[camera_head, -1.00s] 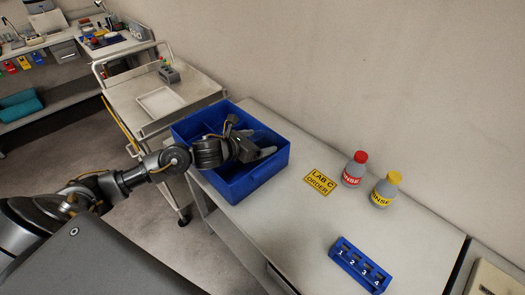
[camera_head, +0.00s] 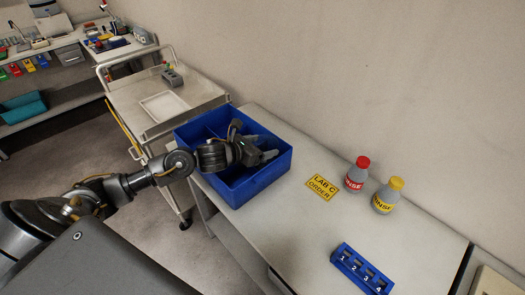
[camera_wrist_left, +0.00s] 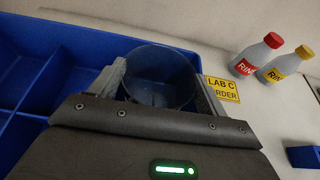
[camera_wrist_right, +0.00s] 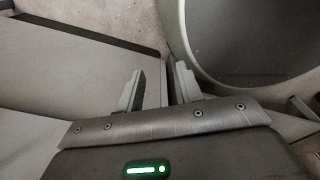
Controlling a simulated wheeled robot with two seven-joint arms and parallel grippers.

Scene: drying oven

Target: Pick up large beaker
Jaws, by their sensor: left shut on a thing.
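The large beaker (camera_wrist_left: 160,78) is a clear, round vessel seen in the left wrist view, between the two fingers of my left gripper (camera_wrist_left: 158,90). The fingers are shut on its sides. In the head view my left gripper (camera_head: 262,154) is over the blue divided bin (camera_head: 240,193), and the beaker is hard to make out there. I cannot tell whether the beaker touches the bin floor. My right gripper (camera_wrist_right: 158,88) shows only in the right wrist view, with its fingers apart and nothing between them.
A yellow order sign (camera_head: 322,187), a red-capped bottle (camera_head: 356,174) and a yellow-capped bottle (camera_head: 386,197) are right of the bin. A blue numbered rack (camera_head: 362,269) lies near the front. A cart (camera_head: 130,98) stands behind left. The bench between sign and rack is clear.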

